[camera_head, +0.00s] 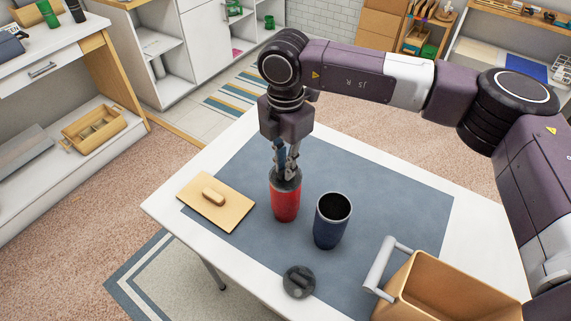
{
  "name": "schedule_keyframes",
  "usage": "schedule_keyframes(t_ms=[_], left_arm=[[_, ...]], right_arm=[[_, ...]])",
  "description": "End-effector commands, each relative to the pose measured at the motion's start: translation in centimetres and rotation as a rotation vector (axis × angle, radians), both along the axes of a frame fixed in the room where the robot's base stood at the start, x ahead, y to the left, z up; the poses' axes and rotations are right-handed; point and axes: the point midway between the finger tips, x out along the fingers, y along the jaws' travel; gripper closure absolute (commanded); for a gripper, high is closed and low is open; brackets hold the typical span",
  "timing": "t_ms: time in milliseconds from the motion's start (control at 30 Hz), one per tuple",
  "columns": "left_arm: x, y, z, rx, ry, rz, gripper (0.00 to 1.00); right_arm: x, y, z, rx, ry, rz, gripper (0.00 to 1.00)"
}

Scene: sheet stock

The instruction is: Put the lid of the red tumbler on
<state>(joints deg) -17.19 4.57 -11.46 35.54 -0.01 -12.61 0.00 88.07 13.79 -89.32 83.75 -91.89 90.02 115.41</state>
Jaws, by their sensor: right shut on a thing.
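The red tumbler (285,203) stands upright on the blue-grey mat. A dark grey lid (286,180) is at its top, covering the mouth; I cannot tell whether it is fully seated. My right gripper (286,170) comes down from above and is shut on this lid, hiding part of it. My left gripper is not in view.
An open dark blue tumbler (331,222) stands close to the right of the red one. Another dark lid (299,281) lies at the front. A wooden board with a handle (215,201) lies at the left, and a tan bin with a pale handle (450,290) is front right.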

Motion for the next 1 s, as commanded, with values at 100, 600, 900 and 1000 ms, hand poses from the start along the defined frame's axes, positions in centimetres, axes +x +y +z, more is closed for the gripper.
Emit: schedule_keyframes(t_ms=[100,600,900,1000], left_arm=[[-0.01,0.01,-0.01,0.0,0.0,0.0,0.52],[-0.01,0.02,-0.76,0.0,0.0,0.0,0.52],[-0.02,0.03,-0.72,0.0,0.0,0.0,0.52],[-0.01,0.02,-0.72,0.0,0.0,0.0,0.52]], right_arm=[[0.01,-0.01,0.0,0.0,0.0,0.0,1.0],[0.01,0.01,-0.12,0.0,0.0,0.0,1.0],[-0.01,0.01,-0.08,0.0,0.0,0.0,1.0],[0.01,0.01,-0.08,0.0,0.0,0.0,0.87]])
